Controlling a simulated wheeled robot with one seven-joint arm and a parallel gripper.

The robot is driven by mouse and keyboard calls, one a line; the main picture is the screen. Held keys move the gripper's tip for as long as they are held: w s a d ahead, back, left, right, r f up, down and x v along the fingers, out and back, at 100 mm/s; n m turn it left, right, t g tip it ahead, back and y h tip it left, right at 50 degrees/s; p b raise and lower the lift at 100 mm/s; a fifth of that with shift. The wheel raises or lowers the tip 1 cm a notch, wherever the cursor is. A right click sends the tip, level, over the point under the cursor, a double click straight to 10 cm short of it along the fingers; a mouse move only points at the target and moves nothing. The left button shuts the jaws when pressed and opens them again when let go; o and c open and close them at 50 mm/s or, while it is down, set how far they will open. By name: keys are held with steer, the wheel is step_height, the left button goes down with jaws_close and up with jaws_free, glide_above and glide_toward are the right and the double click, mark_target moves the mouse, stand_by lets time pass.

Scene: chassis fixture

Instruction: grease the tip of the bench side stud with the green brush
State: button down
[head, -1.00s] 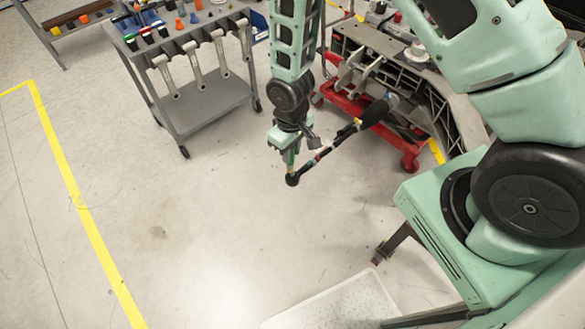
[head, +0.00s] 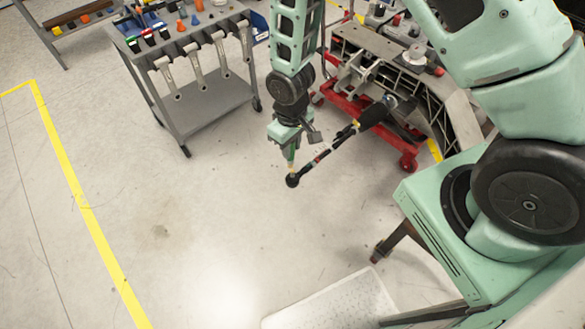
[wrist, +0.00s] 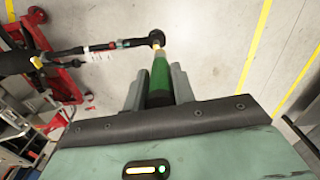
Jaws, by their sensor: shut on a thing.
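My gripper (head: 290,150) points down over open floor, left of the chassis fixture. In the wrist view its fingers (wrist: 158,88) are shut on the green brush (wrist: 160,74), whose pale tip sticks out beyond them. The brush (head: 291,155) shows small in the head view. Its tip appears close to the round black end of a long black rod (head: 324,154); I cannot tell whether they touch. The rod also shows in the wrist view (wrist: 98,48). I cannot make out the bench side stud with certainty in either view.
The grey metal chassis fixture (head: 456,112) stands on a red wheeled frame (head: 345,104) at upper right. A grey cart (head: 205,105) with hanging tools stands at upper left. A pale perforated platform (head: 335,303) lies below. The floor at left and centre is clear.

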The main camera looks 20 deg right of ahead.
steer(key=shift+r+p, duration=0.8)
steer(key=shift+r, duration=0.55)
steer(key=w+d+f+m+b, duration=0.1)
steer(key=d+f+m+b, duration=0.1)
steer(key=d, duration=0.4)
steer(key=w+d+f+m+b, duration=0.1)
steer(key=d+f+m+b, duration=0.1)
steer(key=d, duration=0.4)
steer(key=f+b, duration=0.1)
steer(key=b, duration=0.1)
steer(key=shift+d+m+b, duration=0.35)
steer(key=shift+m, duration=0.05)
steer(key=shift+f, duration=0.1)
